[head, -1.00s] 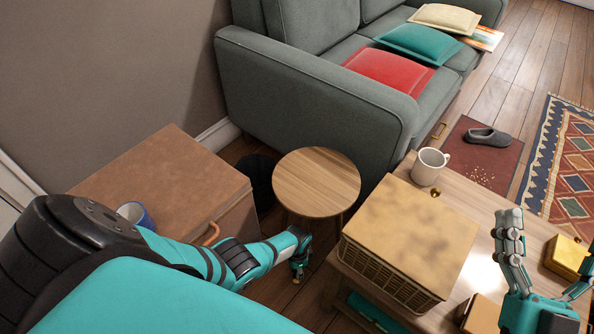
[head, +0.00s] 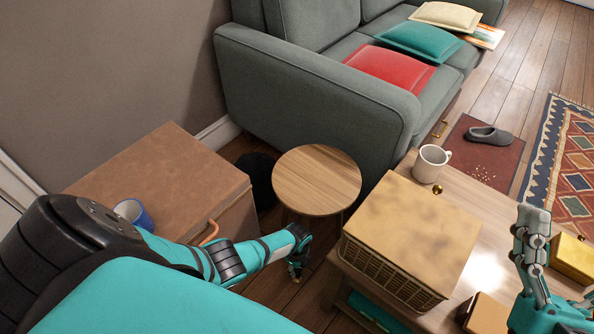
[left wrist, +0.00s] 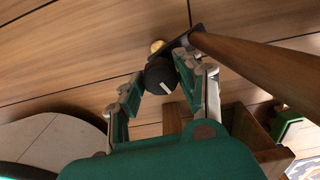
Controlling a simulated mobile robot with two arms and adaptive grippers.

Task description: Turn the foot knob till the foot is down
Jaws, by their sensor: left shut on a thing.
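A black round knob (left wrist: 160,79) with a white mark on its face shows in the left wrist view, beside the lower end of a wooden table leg (left wrist: 250,65). A small brass-coloured rounded piece (left wrist: 157,46) sits just beyond the knob, near the floor. My left gripper (left wrist: 158,82) is shut on the knob, a finger on each side. In the head view my left gripper (head: 297,268) is low beside the small round table (head: 317,180), and the knob is hidden there.
A brown cabinet (head: 160,180) with a blue roll (head: 134,214) stands at the left. A wooden table at the right bears a tan-topped box (head: 415,230), a white mug (head: 430,163) and a gold box (head: 574,258). A grey sofa (head: 310,90) stands behind.

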